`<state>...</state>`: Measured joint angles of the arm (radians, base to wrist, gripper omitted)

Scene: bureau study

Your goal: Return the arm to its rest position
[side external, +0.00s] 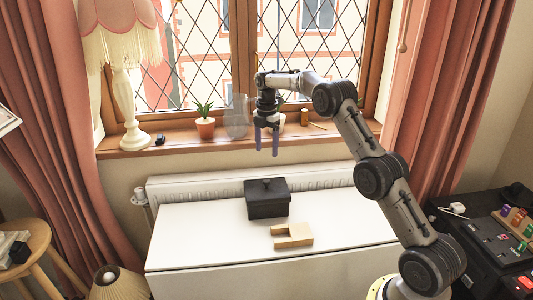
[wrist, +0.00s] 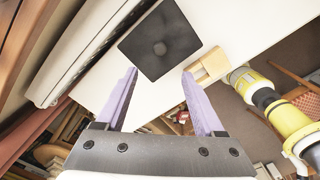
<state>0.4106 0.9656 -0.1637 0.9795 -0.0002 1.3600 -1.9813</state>
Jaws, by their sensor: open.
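My gripper (side external: 267,142) hangs above the back of the white table (side external: 190,240), with its fingers pointing down. Its two purple fingers are apart, and nothing is between them. In the wrist view my gripper (wrist: 168,105) also shows open and empty. A dark lidded box (side external: 267,198) stands on the table below my gripper, its lid on; it also shows in the wrist view (wrist: 160,42). A light wooden U-shaped piece (side external: 292,236) lies on the table in front of the box, and it shows in the wrist view (wrist: 209,64). My gripper touches neither.
A windowsill behind holds a lamp (side external: 127,100), a potted plant (side external: 205,122), a glass vase (side external: 236,118) and small items. A radiator (side external: 190,185) runs behind the table. A black case (side external: 490,235) stands at right. The table's left part is clear.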

